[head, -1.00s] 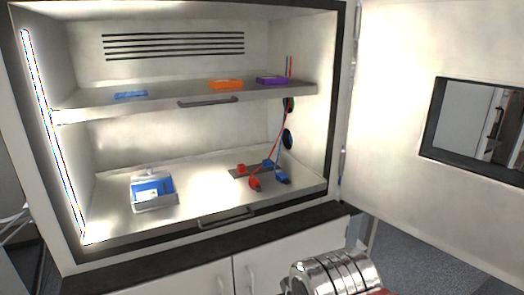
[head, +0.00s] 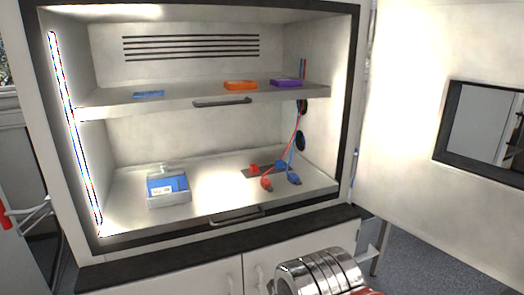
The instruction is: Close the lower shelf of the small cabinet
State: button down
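The small cabinet (head: 349,130) stands with its door (head: 405,120) swung wide open to the right. The lower shelf (head: 125,215) is a light plate with a dark bar handle (head: 236,216) on its front edge. That edge lies close to the front of the cabinet opening; I cannot tell how far the shelf is pulled out. A blue and white box (head: 168,188) sits on its left. Red and blue clips (head: 272,177) with cables lie on its right. My gripper is not in view; only a silver part of my arm shows at the bottom.
The upper shelf (head: 110,100) has its own handle (head: 222,102) and carries blue, orange and purple flat items. A dark ledge (head: 150,262) and white lower doors (head: 205,280) are below. The open door, with a dark-framed window (head: 490,124), takes up the right side.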

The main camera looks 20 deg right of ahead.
aim_at(221, 191)
jog(key=u, duration=0.05)
jog(key=i, duration=1)
